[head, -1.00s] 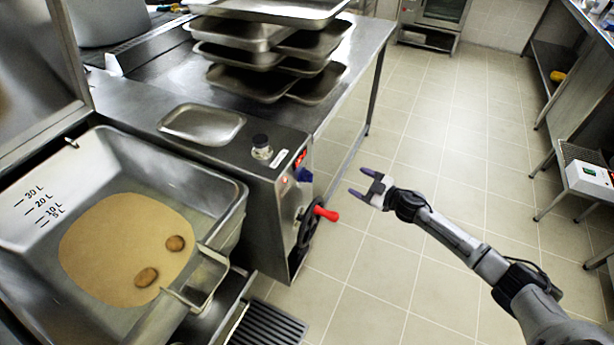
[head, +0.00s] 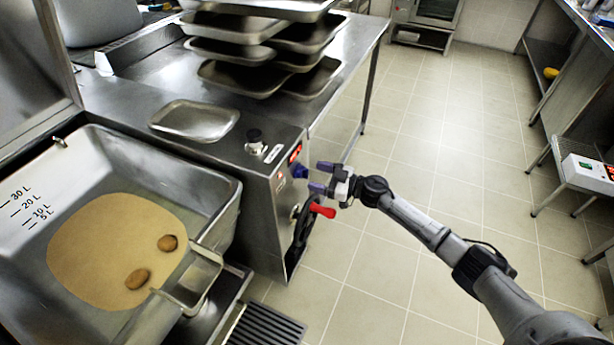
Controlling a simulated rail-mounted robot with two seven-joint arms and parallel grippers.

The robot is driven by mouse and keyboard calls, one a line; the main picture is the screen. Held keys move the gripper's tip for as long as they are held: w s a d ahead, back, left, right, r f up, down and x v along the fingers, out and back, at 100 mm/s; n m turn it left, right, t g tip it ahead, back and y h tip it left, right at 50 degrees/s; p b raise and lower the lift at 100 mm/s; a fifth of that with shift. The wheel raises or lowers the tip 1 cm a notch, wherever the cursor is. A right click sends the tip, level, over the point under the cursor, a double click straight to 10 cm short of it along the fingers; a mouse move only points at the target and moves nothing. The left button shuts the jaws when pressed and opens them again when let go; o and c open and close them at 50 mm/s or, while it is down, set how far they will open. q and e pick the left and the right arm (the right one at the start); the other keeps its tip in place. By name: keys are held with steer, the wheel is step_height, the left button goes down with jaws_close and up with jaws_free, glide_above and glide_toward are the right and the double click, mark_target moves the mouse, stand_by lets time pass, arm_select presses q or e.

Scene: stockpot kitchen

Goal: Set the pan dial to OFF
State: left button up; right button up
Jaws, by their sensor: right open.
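A blue dial (head: 300,171) sticks out from the front panel of the steel pan unit (head: 262,190), just below a small red display (head: 295,153). I cannot read its setting. A black knob (head: 254,139) with a pale base stands on the unit's top; I cannot tell its setting either. My right gripper (head: 318,177) is open and empty. Its fingertips point left at the blue dial, close to it, with a small gap in the picture. My left gripper is not in view.
A black handwheel with a red handle (head: 321,210) sits just below my right gripper. The pan (head: 232,205) at left holds two brown pieces on a tan layer. A shallow tray (head: 195,121) lies on the unit, and stacked trays (head: 255,80) stand behind.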

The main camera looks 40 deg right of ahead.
mark_target(307, 178)
steer(key=shift+b+x, duration=0.45)
steer(key=shift+x, duration=1.5)
steer(key=c, duration=0.9)
